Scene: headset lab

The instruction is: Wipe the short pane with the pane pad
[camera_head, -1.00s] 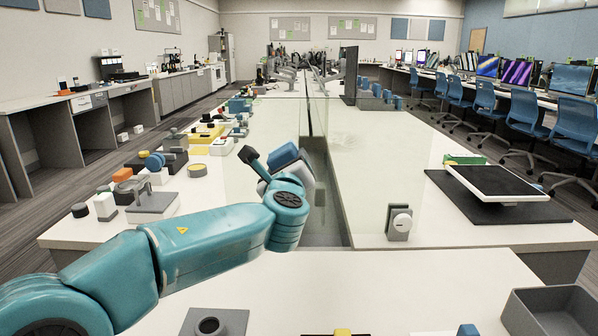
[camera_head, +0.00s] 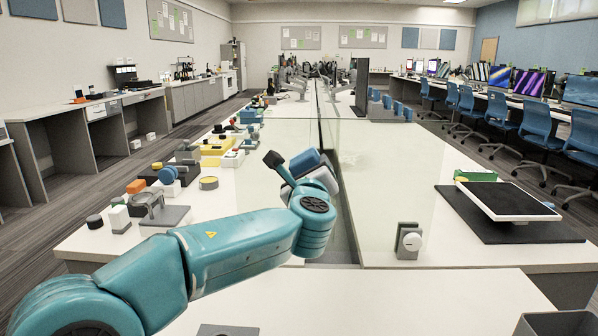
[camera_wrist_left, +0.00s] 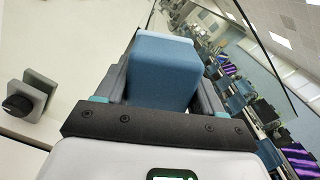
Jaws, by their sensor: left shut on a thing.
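The pane pad (camera_head: 304,163) is a blue block with a pale underside. My left gripper (camera_head: 297,176) is shut on it and holds it raised above the white benches, near the gap between them. In the left wrist view the pad (camera_wrist_left: 162,70) fills the space between the fingers. A clear glass pane (camera_head: 385,180) stands upright at the middle of the benches; its outline is faint. A pane with a dark edge also shows beyond the pad in the left wrist view (camera_wrist_left: 225,45). I cannot tell whether pad and glass touch. My right gripper is out of view.
A grey clamp with a round knob (camera_head: 409,241) stands on the right bench. A dark mat (camera_head: 540,232) there bears a tablet (camera_head: 508,202). Several small devices crowd the left bench, including a grey stand (camera_head: 165,214). The near bench top (camera_head: 400,295) is mostly clear.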

